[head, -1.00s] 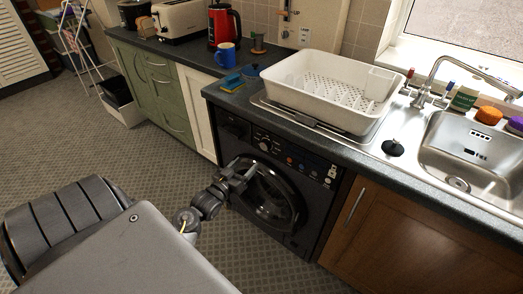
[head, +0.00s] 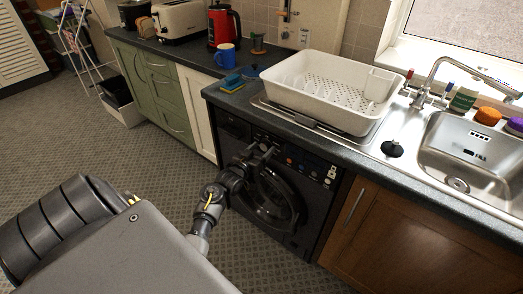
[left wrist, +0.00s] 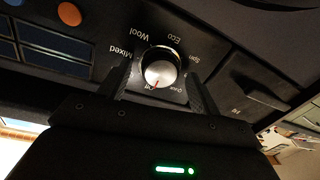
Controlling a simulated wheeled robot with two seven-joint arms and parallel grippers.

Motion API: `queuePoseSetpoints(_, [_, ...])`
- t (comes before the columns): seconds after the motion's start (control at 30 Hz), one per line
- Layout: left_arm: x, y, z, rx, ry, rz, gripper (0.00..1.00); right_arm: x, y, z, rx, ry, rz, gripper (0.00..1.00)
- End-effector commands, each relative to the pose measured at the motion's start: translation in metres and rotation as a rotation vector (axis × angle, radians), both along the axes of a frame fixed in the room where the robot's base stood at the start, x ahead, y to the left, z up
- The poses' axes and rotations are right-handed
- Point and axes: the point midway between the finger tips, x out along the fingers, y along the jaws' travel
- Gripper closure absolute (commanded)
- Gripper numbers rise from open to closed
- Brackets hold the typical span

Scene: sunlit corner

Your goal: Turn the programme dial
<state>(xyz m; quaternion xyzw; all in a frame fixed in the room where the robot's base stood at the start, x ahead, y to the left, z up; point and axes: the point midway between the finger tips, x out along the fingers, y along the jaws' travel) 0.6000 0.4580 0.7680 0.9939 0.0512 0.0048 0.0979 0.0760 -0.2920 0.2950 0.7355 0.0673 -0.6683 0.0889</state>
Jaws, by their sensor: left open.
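The programme dial (left wrist: 160,72) is a round silver knob on a dark panel, with words such as Mixed, Wool and Eco around it. In the left wrist view a small reddish mark shows at its lower edge, near the label that looks like Off. My left gripper (left wrist: 158,88) is open, with one finger on each side of the dial; I cannot tell whether they touch it. In the head view the left gripper (head: 264,149) is at the control panel of the black washing machine (head: 270,202) and hides the dial. My right gripper is not in view.
The worktop edge (head: 300,132) overhangs the panel, with a white dish rack (head: 330,118) above. An orange button (left wrist: 69,14) and dark display windows (left wrist: 55,41) lie left of the dial in the wrist view. The floor (head: 165,180) in front is clear.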

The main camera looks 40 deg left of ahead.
Motion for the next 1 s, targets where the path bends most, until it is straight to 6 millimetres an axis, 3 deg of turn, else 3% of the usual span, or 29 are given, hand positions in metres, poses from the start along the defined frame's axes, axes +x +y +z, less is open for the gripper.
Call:
queuePoseSetpoints(0.2, [0.000,0.000,0.000,0.000,0.000,0.000,0.39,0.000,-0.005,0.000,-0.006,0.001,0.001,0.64])
queuePoseSetpoints(0.53, [0.000,0.000,0.000,0.000,0.000,0.000,0.81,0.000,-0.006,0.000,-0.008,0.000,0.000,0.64])
queuePoseSetpoints(1.0, [0.000,0.000,0.004,-0.134,-0.002,0.000,0.81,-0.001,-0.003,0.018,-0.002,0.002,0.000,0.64])
